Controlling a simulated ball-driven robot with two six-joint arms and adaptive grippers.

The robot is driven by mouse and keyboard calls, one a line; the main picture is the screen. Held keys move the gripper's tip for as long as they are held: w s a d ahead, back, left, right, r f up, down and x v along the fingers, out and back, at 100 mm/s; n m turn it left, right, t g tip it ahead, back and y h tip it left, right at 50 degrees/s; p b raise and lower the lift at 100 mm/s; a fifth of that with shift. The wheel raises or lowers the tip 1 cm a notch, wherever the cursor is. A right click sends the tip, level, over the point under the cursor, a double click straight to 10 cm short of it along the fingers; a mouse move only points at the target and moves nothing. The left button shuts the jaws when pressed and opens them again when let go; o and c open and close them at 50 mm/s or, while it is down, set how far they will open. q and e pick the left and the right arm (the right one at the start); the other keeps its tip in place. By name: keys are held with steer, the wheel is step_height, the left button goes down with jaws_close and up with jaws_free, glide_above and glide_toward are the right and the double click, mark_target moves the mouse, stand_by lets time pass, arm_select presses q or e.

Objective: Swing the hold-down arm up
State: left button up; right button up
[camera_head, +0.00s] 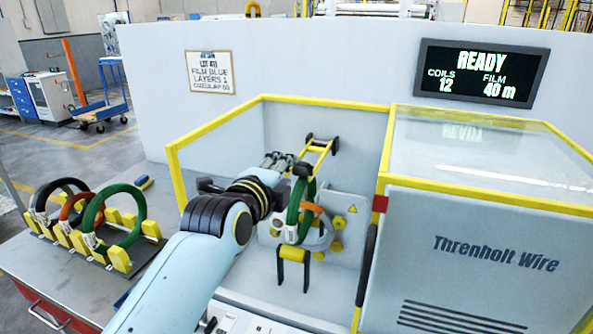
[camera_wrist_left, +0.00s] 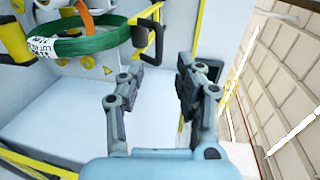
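The hold-down arm (camera_head: 318,148) is a yellow bar frame with black ends inside the machine's yellow-edged bay. It slopes down towards me, its black front end at the top of a green coil (camera_head: 293,215); I cannot tell if they touch. The arm also shows at the top of the left wrist view (camera_wrist_left: 147,16), where a black bar lies just beyond my fingers. The coil (camera_wrist_left: 95,41) stands upright and bears a white label. My left gripper (camera_head: 277,160) is open and empty, left of the hold-down arm; its fingers stand apart in the wrist view (camera_wrist_left: 160,68). My right gripper is out of view.
A rack (camera_head: 92,258) with several coils stands on the table at left. The yellow frame (camera_head: 172,170) edges the bay, and a clear-topped cover (camera_head: 480,160) stands at right. The screen (camera_head: 482,73) reads READY, coils 12, film 40 m.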

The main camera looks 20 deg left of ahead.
arm_select(q)
steer(key=w+b, duration=0.1)
steer(key=w, duration=0.1)
steer(key=w+f+b, duration=0.1)
steer(key=w+b, duration=0.1)
steer(key=w+f+b, duration=0.1)
steer(key=w, duration=0.1)
steer(key=shift+w+d+b, duration=0.1)
steer(key=shift+b, duration=0.25)
steer(key=shift+w+r+b, duration=0.1)
steer(key=shift+w+b, duration=0.45)
steer(key=shift+w, duration=0.2)
steer(key=shift+r, duration=0.1)
jaws_close()
